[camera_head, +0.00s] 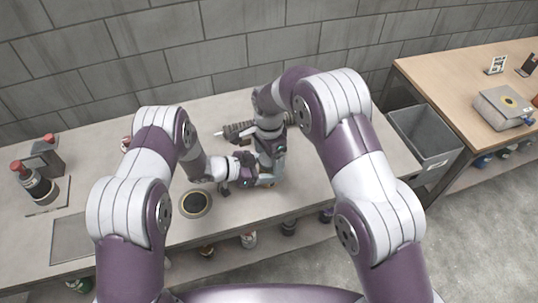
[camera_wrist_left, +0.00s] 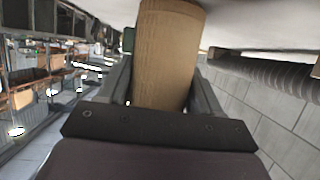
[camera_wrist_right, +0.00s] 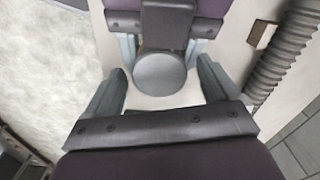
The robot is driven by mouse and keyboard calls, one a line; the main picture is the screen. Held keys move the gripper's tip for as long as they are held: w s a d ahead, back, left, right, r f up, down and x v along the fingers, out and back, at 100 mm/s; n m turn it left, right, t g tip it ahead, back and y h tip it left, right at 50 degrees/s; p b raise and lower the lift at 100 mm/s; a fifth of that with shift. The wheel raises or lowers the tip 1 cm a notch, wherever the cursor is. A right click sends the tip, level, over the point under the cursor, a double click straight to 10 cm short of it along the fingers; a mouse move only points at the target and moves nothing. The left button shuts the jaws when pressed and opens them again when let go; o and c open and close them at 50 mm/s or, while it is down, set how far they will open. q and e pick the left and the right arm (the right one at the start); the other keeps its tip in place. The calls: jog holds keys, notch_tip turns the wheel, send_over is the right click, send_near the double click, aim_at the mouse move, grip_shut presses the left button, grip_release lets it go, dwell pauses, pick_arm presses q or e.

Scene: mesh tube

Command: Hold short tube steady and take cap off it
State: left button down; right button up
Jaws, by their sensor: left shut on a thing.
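The short tube (camera_wrist_left: 168,55) is a brown cardboard cylinder, shown in the left wrist view between the fingers of my left gripper (camera_wrist_left: 163,88), which is shut on it. Its cap (camera_wrist_right: 160,73) is a round grey disc, seen from above in the right wrist view. My left gripper also shows there, beyond the cap. My right gripper (camera_wrist_right: 161,90) is open, its fingers apart on either side of the cap with gaps to it. In the head view, the two grippers meet over the bench and hide the tube and cap.
A dark ribbed hose (camera_head: 238,130) lies on the bench (camera_head: 215,115) behind the grippers; it also shows in the right wrist view (camera_wrist_right: 290,50). A round dark-centred disc (camera_head: 195,204) lies in front. A grey bin (camera_head: 425,140) is right.

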notch_tip(320, 180, up, 8)
jog(key=shift+f+m, duration=0.25)
jog(key=shift+m, duration=0.95)
jog(key=shift+c, duration=0.3)
jog(key=shift+r+m, duration=0.1)
jog(key=shift+m, duration=0.2)
notch_tip(320, 180, down, 8)
jog(key=shift+r, duration=0.1)
jog(key=c, duration=1.1)
jog(key=n, duration=0.3)
jog(key=shift+c, duration=0.2)
jog(key=o, duration=1.2)
